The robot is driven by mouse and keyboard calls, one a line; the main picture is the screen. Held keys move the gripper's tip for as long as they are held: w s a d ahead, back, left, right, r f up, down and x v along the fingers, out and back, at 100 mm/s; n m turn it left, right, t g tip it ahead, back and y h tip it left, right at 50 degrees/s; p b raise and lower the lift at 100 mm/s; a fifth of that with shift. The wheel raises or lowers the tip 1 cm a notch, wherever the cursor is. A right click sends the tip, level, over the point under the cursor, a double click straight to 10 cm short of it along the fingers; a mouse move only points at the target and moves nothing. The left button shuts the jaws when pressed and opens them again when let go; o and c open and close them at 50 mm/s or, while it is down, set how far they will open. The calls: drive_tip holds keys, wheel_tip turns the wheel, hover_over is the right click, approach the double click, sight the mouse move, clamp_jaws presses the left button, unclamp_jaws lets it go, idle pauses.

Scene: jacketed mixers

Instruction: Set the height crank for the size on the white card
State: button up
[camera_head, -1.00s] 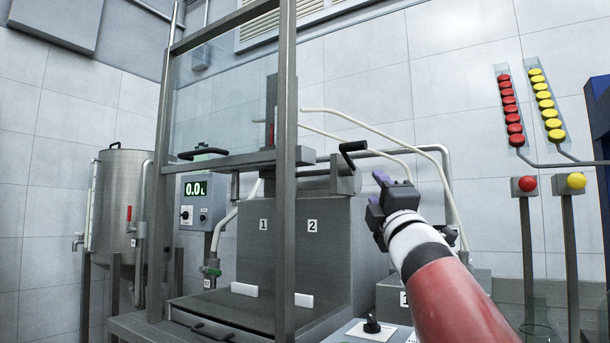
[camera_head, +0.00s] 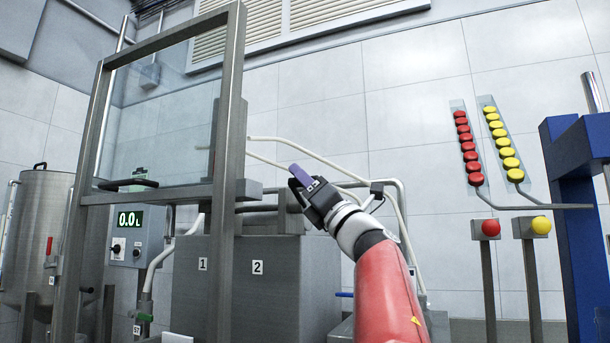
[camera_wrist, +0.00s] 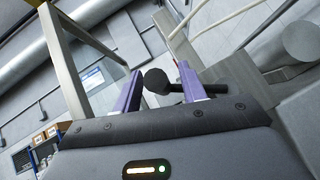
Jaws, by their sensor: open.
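My gripper (camera_head: 303,178), with purple fingers, is raised in front of the mixer's upper right part in the head view. In the wrist view its two fingers (camera_wrist: 159,72) are apart. A black crank handle (camera_wrist: 157,82) shows between them with its round end towards the camera. A dark bar runs from it to the right, partly hidden by the right finger. I cannot tell whether the fingers touch the handle. In the head view my gripper hides the crank. I cannot make out the white card with a size.
The grey mixer box (camera_head: 257,290) bears labels 1 and 2. A glass guard in a metal frame (camera_head: 228,150) stands left of my arm. A display (camera_head: 130,219) reads 0.0 L. Red (camera_head: 491,228) and yellow (camera_head: 541,225) buttons stand on posts at right, near a blue frame (camera_head: 565,190).

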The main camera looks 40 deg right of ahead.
clamp_jaws()
idle(0.3)
drive_tip(key=shift+a+r+h, duration=0.1)
drive_tip(key=shift+h, duration=0.2)
